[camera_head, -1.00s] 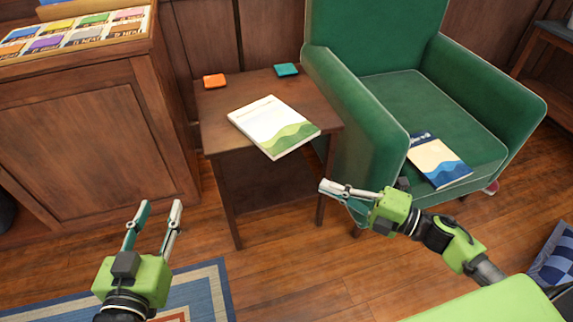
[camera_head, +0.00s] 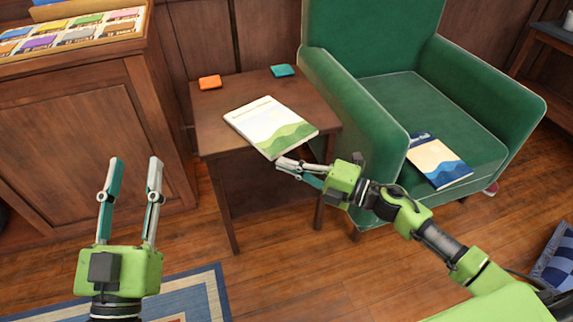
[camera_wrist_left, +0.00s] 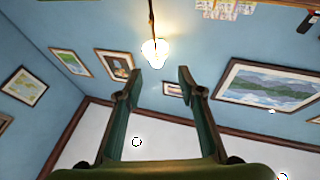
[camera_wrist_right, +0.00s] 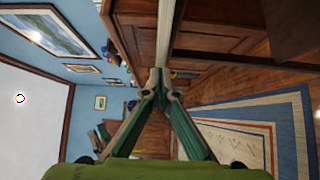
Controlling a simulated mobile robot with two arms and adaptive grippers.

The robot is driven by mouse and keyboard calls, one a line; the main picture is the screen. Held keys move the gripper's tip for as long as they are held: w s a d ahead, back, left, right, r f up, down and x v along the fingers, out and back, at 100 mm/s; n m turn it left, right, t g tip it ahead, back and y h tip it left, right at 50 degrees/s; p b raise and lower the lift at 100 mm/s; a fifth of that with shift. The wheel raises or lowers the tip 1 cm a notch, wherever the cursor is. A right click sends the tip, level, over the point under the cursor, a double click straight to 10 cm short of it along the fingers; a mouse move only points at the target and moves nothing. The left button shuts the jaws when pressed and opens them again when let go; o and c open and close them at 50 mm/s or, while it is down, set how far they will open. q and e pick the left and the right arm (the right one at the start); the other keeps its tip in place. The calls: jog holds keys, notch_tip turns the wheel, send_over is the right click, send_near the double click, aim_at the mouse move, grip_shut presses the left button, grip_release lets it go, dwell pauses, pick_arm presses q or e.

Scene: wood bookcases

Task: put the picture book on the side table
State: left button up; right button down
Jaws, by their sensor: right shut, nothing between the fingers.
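A thin book with a white and green hill cover (camera_head: 270,127) lies flat on the wooden side table (camera_head: 215,135), its near corner sticking out past the front edge. A second book with a blue and cream cover (camera_head: 439,160) lies on the armchair seat; I cannot tell from the covers which is the picture book. My right gripper (camera_head: 280,163) is shut and empty, its tips at the white and green book's near corner. In the right wrist view a pale strip, seemingly that book's edge (camera_wrist_right: 166,30), is just ahead of the tips. My left gripper (camera_head: 135,160) is open and empty.
An orange block (camera_head: 210,82) and a teal block (camera_head: 283,71) sit at the table's back. The green armchair (camera_head: 355,150) stands close on the right. A wooden cabinet (camera_head: 80,130) stands on the left. Floor in front is open, with a rug (camera_head: 200,290).

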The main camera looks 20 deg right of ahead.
aim_at(283, 152)
pick_arm(q)
jog(key=shift+s+r+t, duration=0.25)
jog(key=shift+r+t, duration=0.05)
jog(key=shift+r, duration=0.25)
pick_arm(e)
jog(key=shift+w, duration=0.4)
